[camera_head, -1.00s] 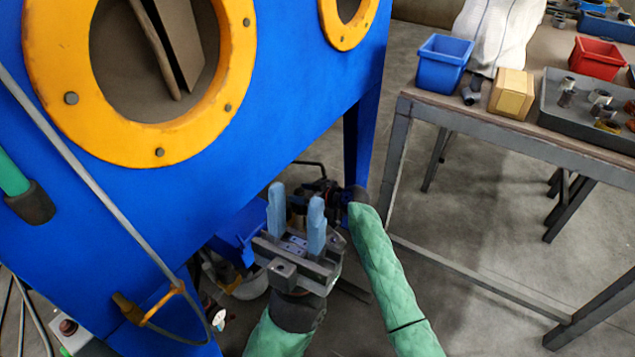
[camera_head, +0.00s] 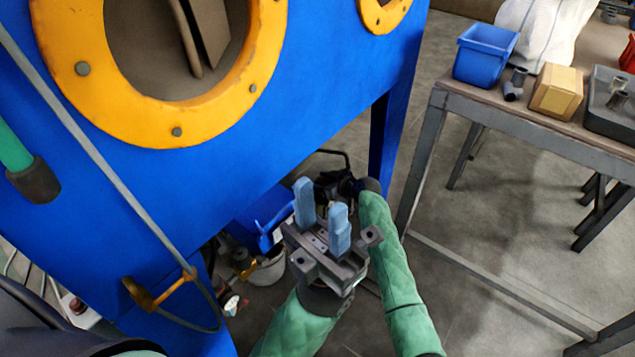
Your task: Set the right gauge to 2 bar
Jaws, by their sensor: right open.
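My right gripper (camera_head: 321,197) is at the middle of the head view, below the blue cabinet. Its two blue fingers stand apart with nothing seen between them. A small pale round dial (camera_head: 231,303), which looks like a gauge, is low on the left of the gripper, well apart from it. Its reading is too small to tell. Dark fittings (camera_head: 332,182) with a black bent handle sit behind the fingers, partly hidden by them. I cannot tell whether a second gauge is among them. My left gripper is not seen.
The blue cabinet (camera_head: 290,105) with orange-ringed openings fills the upper left. A grey hose (camera_head: 105,165) and a yellow-handled valve (camera_head: 160,292) hang in front. A pale bucket (camera_head: 268,270) stands beneath. A workbench (camera_head: 500,113) with bins stands right; the floor between is clear.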

